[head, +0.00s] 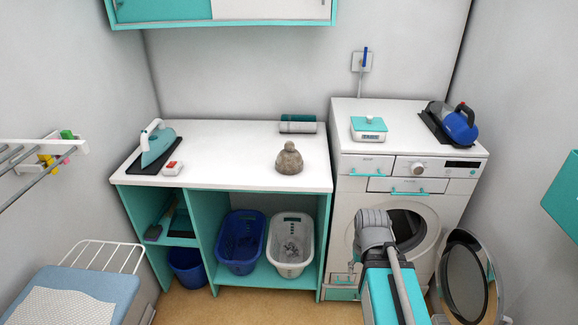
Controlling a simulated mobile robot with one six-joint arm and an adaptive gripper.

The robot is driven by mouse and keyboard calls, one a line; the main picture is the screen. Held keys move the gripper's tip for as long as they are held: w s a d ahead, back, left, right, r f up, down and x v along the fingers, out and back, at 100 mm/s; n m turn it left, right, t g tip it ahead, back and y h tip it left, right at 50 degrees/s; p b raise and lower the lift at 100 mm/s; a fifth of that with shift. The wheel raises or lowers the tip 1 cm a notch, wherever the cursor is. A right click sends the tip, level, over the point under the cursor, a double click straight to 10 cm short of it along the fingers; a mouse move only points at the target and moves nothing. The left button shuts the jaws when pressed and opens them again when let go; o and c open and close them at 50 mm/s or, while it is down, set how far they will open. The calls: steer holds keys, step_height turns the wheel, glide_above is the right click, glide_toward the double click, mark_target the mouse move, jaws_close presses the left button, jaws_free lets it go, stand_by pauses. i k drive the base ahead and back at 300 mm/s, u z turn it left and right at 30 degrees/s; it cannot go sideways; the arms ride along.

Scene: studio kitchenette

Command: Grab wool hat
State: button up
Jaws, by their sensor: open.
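The wool hat (289,159) is a grey-brown, rounded beanie with a small knob on top. It sits upright on the white countertop (232,150), right of the middle and near the front edge. Nothing touches it or covers it. Part of my arm shows at the lower right, in front of the washing machine and apart from the hat. I cannot make out my gripper's fingers in this view.
A teal iron (157,145) and a small red-and-white item (172,168) are on the counter's left. A rolled item (298,124) lies behind the hat. Blue (240,241) and white (290,244) baskets stand below. The washing machine (408,175) has its door (467,275) open.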

mark_target(289, 161)
steer(key=k, duration=1.15)
steer(key=u, duration=0.4)
steer(key=i, duration=0.85)
steer(key=u, duration=0.6)
steer(key=i, duration=1.25)
steer(key=z, duration=0.5)
